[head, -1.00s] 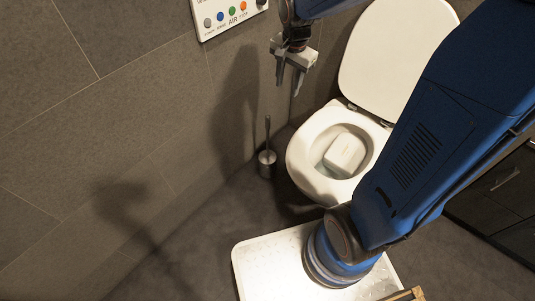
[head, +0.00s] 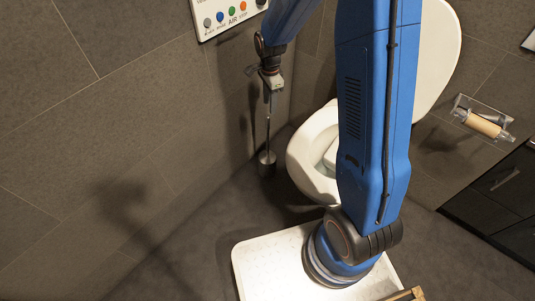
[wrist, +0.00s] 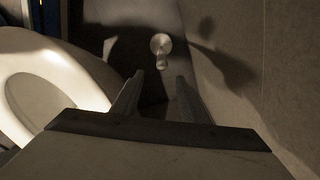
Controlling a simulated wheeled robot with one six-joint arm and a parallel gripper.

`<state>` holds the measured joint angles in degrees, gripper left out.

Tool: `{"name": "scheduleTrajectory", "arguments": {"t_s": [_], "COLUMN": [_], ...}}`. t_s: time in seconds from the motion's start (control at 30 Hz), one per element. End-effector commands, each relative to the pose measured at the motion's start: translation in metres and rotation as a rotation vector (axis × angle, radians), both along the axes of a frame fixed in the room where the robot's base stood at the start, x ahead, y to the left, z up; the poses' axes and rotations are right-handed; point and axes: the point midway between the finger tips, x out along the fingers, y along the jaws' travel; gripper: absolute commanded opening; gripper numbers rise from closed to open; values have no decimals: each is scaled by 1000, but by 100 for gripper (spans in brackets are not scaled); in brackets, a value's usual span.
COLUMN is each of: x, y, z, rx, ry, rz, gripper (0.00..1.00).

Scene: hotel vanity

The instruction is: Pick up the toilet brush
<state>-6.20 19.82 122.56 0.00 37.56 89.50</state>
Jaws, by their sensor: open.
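The toilet brush (head: 268,143) stands upright in its dark metal holder (head: 267,165) on the floor, between the left wall and the toilet. Its thin handle points up. In the wrist view the round top of the brush and holder (wrist: 160,45) shows pale, just beyond the fingertips. My gripper (head: 270,103) is above the brush in the head view, fingers pointing down, nearly in line with the handle. In the wrist view my gripper (wrist: 157,84) is open, with nothing seen held between its fingers. Whether the fingers stand around the handle's tip I cannot tell.
The white toilet (head: 308,160) stands close on the right, its lid raised; its seat (wrist: 50,75) shows at left in the wrist view. The tiled wall (head: 150,100) is close on the left. A button panel (head: 225,15) is on that wall. A paper holder (head: 483,122) is at right.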

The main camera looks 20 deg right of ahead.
Motion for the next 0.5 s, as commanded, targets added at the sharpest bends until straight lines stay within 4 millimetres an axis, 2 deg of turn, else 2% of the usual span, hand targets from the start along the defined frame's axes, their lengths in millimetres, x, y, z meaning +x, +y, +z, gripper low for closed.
{"name": "scheduleTrajectory", "arguments": {"t_s": [0.03,0.3,0.5], "x": [-1,-1,0], "y": [0,0,1], "z": [-11,-58,-84], "rx": [0,0,0], "ry": [4,4,2], "rz": [0,1,1], "gripper": [40,40,40]}}
